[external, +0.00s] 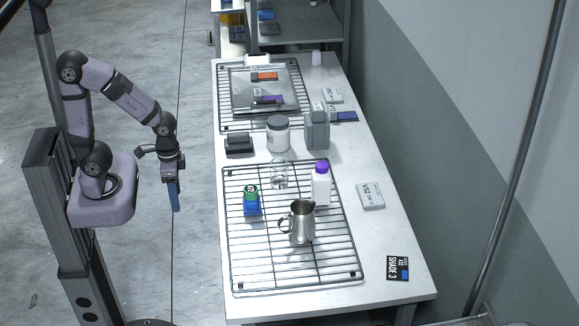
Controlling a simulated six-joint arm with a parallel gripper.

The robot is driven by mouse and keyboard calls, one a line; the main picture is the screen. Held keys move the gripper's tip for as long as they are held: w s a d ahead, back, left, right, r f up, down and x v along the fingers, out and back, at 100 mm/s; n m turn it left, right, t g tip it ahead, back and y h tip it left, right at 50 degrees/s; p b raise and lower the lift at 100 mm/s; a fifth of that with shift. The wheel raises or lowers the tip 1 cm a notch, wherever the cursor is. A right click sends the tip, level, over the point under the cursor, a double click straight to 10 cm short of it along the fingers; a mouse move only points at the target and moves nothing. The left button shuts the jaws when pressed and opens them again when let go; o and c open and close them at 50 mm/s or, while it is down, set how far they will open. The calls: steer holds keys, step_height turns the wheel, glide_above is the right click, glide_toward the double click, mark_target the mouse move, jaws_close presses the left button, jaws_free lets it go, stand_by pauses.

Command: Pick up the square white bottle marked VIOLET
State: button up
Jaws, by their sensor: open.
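A white bottle with a purple cap (321,184) stands upright on the front wire rack, toward its back right corner. Any lettering on it is too small to read. My gripper (175,208) hangs pointing down over the floor, left of the table and well apart from the bottle. Its blue fingers are open and nothing shows between them.
On the front wire rack (345,285) stand a steel pitcher (301,225), a clear glass vessel (280,175) and a blue bottle with green cap (251,203). Behind are a lidded jar (278,135) and a grey canister (317,132). A white box (370,195) lies right.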

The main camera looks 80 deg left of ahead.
steer(key=w+a+t, duration=0.4)
steer(key=w, duration=0.8)
steer(key=m+t+h+b, duration=0.1)
steer(key=m+t+b, duration=0.1)
steer(key=t, duration=0.8)
glide_toward(322, 164)
steer(key=w+a, duration=0.4)
steer(key=w+t+h, duration=0.1)
steer(key=d+f+m+t+h+b, duration=0.1)
steer(key=h, duration=0.1)
steer(key=w+d+t+h+b, duration=0.1)
steer(key=h, duration=0.1)
steer(key=shift+w+d+f+m, duration=0.15)
steer(key=shift+w+f+m, duration=0.2)
steer(key=shift+m, duration=0.05)
steer(key=shift+w+d+f+p, duration=0.25)
steer(key=shift+w+d+f, duration=0.15)
steer(key=shift+w+d, duration=0.25)
steer(key=shift+w+d+f+p, duration=0.25)
steer(key=shift+w+d+f, duration=0.2)
steer(key=shift+w+d, duration=0.15)
steer(key=shift+f+p+x, duration=0.2)
steer(key=shift+p+x, duration=0.65)
steer(key=shift+x, duration=1.2)
